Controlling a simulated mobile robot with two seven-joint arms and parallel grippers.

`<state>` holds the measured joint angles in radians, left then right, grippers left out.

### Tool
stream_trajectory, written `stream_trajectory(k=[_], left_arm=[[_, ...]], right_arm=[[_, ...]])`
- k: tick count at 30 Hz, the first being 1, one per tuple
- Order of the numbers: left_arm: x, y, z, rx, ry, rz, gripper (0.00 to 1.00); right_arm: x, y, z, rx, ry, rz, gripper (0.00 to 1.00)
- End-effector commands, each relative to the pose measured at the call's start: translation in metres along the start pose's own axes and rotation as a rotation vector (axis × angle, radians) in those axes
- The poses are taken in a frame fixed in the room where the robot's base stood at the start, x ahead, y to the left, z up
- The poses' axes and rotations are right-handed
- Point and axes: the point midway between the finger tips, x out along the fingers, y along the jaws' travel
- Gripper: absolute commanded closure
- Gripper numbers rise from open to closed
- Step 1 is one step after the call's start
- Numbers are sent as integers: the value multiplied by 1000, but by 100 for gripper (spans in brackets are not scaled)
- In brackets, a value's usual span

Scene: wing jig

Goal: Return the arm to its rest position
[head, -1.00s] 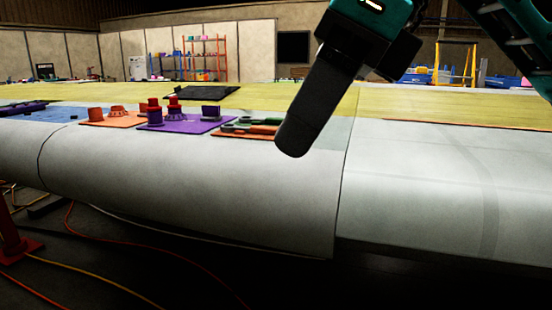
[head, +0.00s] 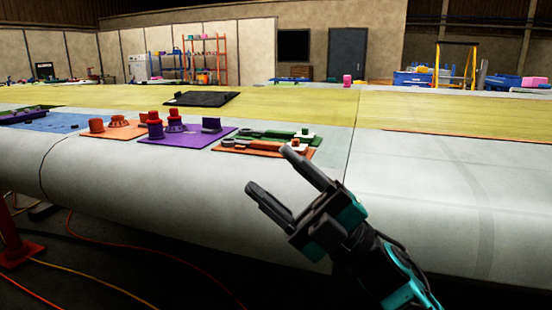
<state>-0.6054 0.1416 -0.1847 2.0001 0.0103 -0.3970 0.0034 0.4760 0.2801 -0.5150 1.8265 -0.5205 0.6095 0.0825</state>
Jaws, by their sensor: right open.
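My right gripper (head: 288,180) is open with nothing between its two dark fingers. It is at the lower middle of the head view, in front of the wing's rounded front edge, with its arm coming in from the lower right. The fingers point up and left, toward the mats on the wing (head: 180,200). One fingertip overlaps the edge of the orange mat in the picture; I cannot tell how far apart they are. My left gripper is not in view.
On the wing lie an orange mat (head: 265,148) and a green mat (head: 272,135) with tools, a purple mat (head: 190,138) with red and purple pieces, and a black panel (head: 203,98). An orange stand (head: 14,245) and cables are on the floor at left.

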Motion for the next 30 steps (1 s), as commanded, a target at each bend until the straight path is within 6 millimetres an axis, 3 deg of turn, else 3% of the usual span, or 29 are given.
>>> stream_trajectory(k=[6, 11, 14, 18, 21, 25, 30], left_arm=[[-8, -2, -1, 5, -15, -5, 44], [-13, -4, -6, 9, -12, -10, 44], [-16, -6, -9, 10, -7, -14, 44], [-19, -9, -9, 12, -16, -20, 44], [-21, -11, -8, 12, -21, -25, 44], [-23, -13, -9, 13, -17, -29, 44], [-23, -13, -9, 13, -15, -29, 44]], right_arm=[[-92, -36, 54, 278, -492, 142, 41], [-183, -81, 66, 472, -862, 201, 41], [-245, -114, 56, 595, -1097, 221, 41], [-328, -158, 20, 754, -1407, 226, 41], [-372, -181, -12, 842, -1576, 221, 41], [-405, -198, -44, 914, -1712, 212, 41], [-418, -204, -57, 942, -1766, 209, 41]])
